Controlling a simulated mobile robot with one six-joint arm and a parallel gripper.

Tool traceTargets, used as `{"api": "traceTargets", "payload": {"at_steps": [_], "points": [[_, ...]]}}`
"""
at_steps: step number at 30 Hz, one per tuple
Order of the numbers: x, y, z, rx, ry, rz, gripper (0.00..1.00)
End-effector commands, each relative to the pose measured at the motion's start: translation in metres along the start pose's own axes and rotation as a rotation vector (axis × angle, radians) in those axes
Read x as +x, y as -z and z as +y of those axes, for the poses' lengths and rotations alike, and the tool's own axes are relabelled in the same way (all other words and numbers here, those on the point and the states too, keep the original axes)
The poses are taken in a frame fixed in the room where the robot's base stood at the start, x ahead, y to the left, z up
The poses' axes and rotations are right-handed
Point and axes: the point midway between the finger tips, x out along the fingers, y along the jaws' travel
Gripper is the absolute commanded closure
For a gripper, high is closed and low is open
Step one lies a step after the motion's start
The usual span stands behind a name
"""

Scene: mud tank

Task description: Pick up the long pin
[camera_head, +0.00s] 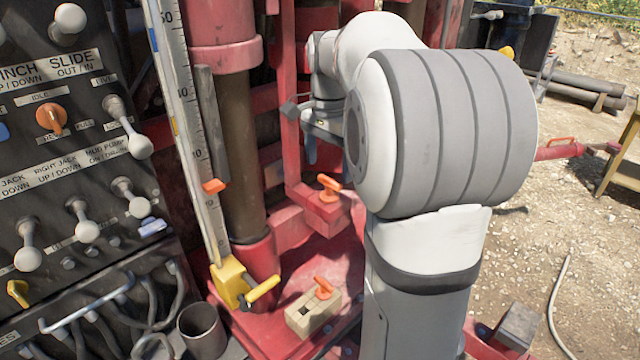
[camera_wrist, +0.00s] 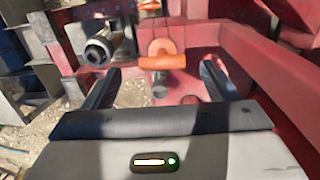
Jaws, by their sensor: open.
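An orange T-handled pin with a grey shaft (camera_wrist: 163,62) shows in the wrist view, set at a red bracket. It looks like the pin (camera_head: 329,187) on the red bracket in the head view; I cannot tell for certain that it is the long pin. A second orange-handled pin (camera_head: 323,288) stands in a tan block (camera_head: 313,312) lower down. My gripper (camera_wrist: 160,70) is open, its two dark fingers to the left and right of the pin in the wrist view, with nothing between them gripped. In the head view my arm hides part of the gripper.
A control panel with levers (camera_head: 70,150) stands at the left. A white measuring scale (camera_head: 185,110) and a red and brown cylinder (camera_head: 235,130) stand beside the red frame. A yellow handle (camera_head: 262,290) sticks out low down. Gravel ground (camera_head: 560,240) is open at the right.

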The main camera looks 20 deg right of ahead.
Motion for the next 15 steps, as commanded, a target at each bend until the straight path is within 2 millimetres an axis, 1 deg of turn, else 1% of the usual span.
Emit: {"api": "traceTargets", "payload": {"at_steps": [3, 8, 12, 15], "points": [[0.014, 0.0, 0.0, 0.0, -0.002, -0.002, 0.2], [0.032, 0.002, -0.002, -0.001, -0.003, -0.002, 0.2], [0.054, 0.005, -0.004, -0.002, -0.002, -0.002, 0.2], [0.066, 0.005, -0.005, -0.003, -0.001, -0.001, 0.2]]}}
